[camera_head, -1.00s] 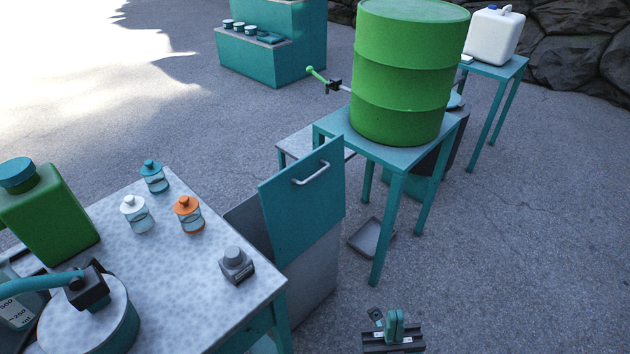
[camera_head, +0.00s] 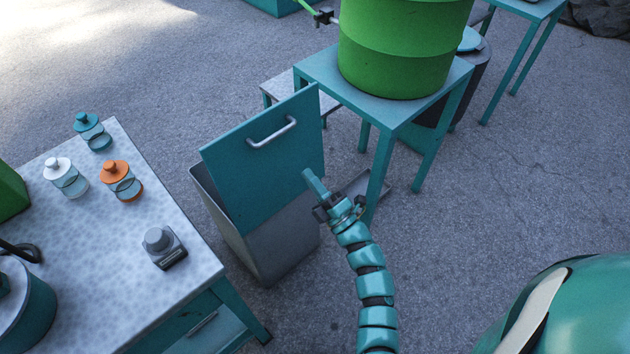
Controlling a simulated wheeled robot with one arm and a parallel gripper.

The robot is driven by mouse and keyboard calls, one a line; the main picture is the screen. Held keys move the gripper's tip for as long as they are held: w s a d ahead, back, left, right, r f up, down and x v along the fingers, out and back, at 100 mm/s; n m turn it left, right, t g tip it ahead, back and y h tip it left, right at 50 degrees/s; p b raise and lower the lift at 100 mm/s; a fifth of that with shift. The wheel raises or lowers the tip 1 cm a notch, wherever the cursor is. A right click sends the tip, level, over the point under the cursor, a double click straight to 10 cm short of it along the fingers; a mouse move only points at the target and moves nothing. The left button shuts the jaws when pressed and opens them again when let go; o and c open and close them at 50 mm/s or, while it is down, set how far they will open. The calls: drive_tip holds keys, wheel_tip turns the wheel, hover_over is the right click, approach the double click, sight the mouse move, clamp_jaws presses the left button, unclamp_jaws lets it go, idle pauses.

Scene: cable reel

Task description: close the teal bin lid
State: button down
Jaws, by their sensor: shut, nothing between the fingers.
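The teal bin lid (camera_head: 268,155) is a flat panel standing steeply open above the grey bin (camera_head: 272,244). A pale bar handle (camera_head: 272,133) is fixed on its face. The bin's opening shows as a dark gap at the left of the lid. My gripper (camera_head: 312,178) is at the right part of the lid, low on its face in the picture. Its fingers are together with nothing between them. I cannot tell whether the fingertips touch the lid. My arm hides a little of the ground and the area right of the bin.
A speckled table (camera_head: 130,240) with small jars and a grey device (camera_head: 165,248) stands at the left. A teal stand (camera_head: 390,112) with a green drum (camera_head: 400,50) is behind the bin. A grey tray (camera_head: 368,187) lies near its leg.

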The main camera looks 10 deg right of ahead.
drive_tip(key=p+x, duration=0.2)
drive_tip(key=x, duration=0.8)
drive_tip(key=shift+a+f, duration=0.1)
